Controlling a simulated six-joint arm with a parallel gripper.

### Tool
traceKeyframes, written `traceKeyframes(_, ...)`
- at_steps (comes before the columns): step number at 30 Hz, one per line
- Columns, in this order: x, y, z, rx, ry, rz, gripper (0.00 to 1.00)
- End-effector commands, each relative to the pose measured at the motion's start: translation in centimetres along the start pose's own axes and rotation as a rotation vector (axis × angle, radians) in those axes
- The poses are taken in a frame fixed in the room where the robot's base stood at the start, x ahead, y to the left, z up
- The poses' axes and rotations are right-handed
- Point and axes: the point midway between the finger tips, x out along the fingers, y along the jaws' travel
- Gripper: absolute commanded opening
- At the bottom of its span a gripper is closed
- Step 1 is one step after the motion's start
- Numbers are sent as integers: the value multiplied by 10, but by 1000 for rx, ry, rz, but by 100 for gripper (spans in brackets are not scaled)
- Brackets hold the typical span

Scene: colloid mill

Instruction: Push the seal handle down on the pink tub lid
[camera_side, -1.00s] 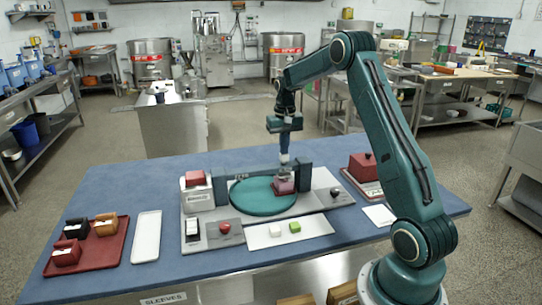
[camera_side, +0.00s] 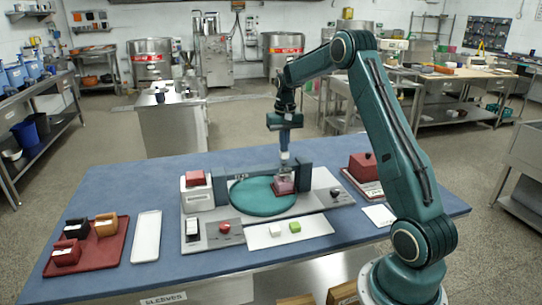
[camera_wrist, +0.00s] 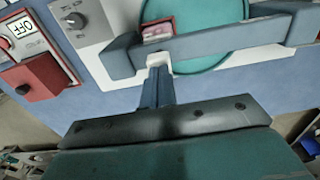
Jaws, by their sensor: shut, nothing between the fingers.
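The pink tub (camera_side: 285,187) stands at the right part of the round green plate (camera_side: 250,199) in the side view. In the wrist view its pink top (camera_wrist: 157,31) shows inside a red rim, just beyond the fingertips. A dark blue-grey bar (camera_side: 240,175) spans the plate between two blocks; it also crosses the wrist view (camera_wrist: 215,42). My gripper (camera_side: 284,163) points down, shut and empty, close above the tub. Its pale fingertips (camera_wrist: 158,62) are near the bar in the wrist view. Whether they touch the bar or tub I cannot tell.
A red knob (camera_side: 224,227) and white and green blocks (camera_side: 295,227) lie in front of the plate. A red tray (camera_side: 88,250) with several small boxes and a white tray (camera_side: 146,237) are left. A red box (camera_side: 363,166) stands right.

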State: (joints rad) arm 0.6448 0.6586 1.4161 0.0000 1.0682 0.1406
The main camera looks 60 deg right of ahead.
Motion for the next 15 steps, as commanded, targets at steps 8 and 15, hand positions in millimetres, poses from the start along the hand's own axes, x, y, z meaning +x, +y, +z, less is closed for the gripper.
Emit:
traceKeyframes(8,-15,0,0,0,2,0,0)
traceKeyframes(15,-27,0,0,0,2,0,0)
